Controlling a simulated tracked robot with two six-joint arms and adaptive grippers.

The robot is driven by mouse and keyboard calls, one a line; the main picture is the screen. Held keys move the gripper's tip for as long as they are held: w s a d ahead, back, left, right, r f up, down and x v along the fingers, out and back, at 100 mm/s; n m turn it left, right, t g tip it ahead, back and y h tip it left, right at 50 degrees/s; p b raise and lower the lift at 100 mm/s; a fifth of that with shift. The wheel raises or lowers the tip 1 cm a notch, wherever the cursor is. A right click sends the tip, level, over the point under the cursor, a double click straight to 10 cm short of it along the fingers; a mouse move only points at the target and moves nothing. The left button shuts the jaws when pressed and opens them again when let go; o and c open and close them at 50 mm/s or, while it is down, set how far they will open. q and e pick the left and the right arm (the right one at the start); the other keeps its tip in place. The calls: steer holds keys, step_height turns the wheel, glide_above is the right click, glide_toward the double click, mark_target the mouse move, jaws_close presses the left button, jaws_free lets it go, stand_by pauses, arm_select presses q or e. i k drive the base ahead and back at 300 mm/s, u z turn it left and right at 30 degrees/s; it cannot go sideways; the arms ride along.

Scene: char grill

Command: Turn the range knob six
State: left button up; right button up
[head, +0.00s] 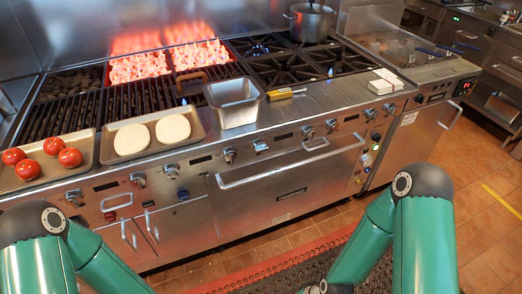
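Knobs show at the far left (75,198), left of centre (138,180), near the middle (230,155), and toward the right (308,132), (332,125), (370,114), (389,108). No readable number marks which one is knob six. My two green arms reach in from the bottom left and bottom right, below and in front of the range. Neither gripper shows; both are beyond the bottom edge. Nothing touches the knobs.
Trays with tomatoes (70,157) and pale round patties (173,129), a steel pan (236,103) and white blocks (386,80) lie along the range's front ledge. Flames burn on the grill behind (140,67). An oven handle (290,165) juts out below the knobs. A fryer (430,75) stands right.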

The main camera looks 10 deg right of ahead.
mark_target(259, 145)
steer(key=k, duration=0.5)
steer(key=z, duration=0.7)
steer(key=i, duration=0.9)
steer(key=u, duration=1.45)
steer(key=k, duration=0.45)
steer(key=u, duration=0.35)
steer(key=i, duration=0.45)
steer(key=z, duration=0.15)
